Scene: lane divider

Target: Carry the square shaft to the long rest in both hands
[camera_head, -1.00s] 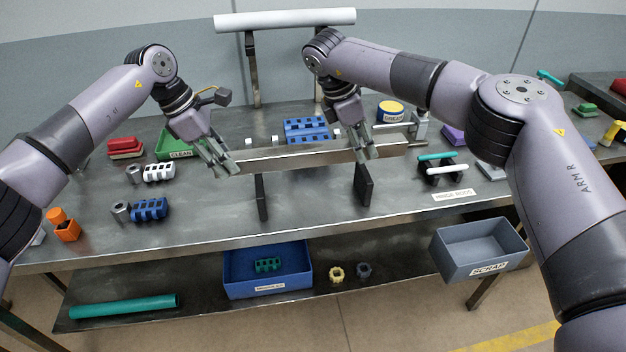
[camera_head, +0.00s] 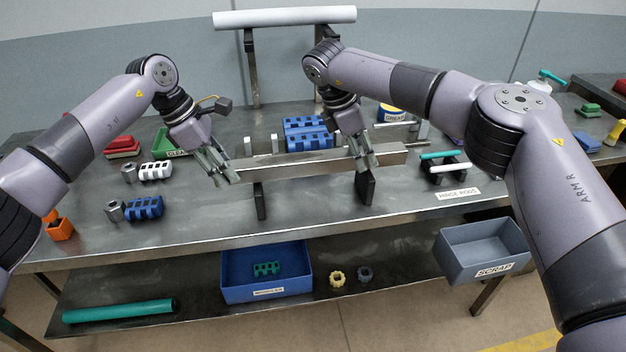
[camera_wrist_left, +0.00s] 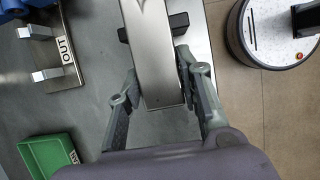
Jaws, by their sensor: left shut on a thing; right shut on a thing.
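The square shaft (camera_head: 310,162) is a long, grey metal bar, held roughly level above the bench front. My left gripper (camera_head: 230,177) is shut on it near its left end. My right gripper (camera_head: 366,163) is shut on it right of its middle. In the left wrist view, the shaft (camera_wrist_left: 157,60) runs between my left fingers (camera_wrist_left: 158,95), its end showing between them. The long rest is two dark uprights, left (camera_head: 262,203) and right (camera_head: 366,188). The shaft hides their tops in the head view; I cannot tell whether it touches them.
Blue blocks (camera_head: 308,134) stand behind the shaft. A rack with teal and white rods (camera_head: 446,168) is right of it. Nuts and ribbed blocks (camera_head: 144,208) lie at the left. A grey scrap bin (camera_head: 482,250) hangs at the front right. The bench between the uprights is clear.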

